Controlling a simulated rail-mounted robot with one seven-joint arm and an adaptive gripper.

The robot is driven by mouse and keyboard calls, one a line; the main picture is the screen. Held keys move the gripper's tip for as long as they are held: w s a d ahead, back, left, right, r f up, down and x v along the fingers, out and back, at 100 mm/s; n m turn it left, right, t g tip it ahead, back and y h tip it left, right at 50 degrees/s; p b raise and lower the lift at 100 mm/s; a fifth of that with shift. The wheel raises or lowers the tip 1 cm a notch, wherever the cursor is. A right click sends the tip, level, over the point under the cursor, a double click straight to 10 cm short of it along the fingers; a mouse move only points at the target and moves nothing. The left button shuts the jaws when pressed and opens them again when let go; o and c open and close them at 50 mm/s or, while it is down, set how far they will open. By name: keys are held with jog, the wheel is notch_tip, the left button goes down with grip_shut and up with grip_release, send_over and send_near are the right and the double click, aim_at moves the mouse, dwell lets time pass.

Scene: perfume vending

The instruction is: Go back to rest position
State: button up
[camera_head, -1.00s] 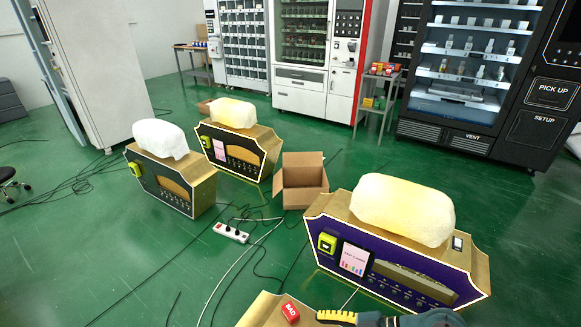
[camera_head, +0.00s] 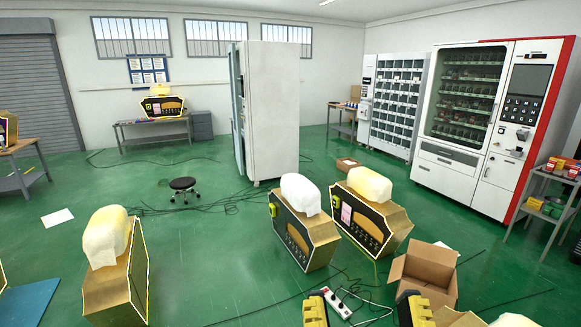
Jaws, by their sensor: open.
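My gripper (camera_head: 364,309) shows at the bottom edge, right of centre. Its two yellow and black fingers stand wide apart with nothing held between them. The rest of my arm is below the picture. Behind the gap between the fingers, a white power strip (camera_head: 338,303) lies on the floor.
Wrapped gold and black machines stand on the green floor at left (camera_head: 140,285) and centre (camera_head: 300,240). An open cardboard box (camera_head: 424,280) is right of the gripper. A tall white cabinet (camera_head: 272,110), a black stool (camera_head: 184,184) and vending machines (camera_head: 462,115) stand farther back. Cables cross the floor.

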notch_tip(320, 180, up, 31)
jog(key=p, duration=2.8)
jog(key=shift+f, duration=0.1)
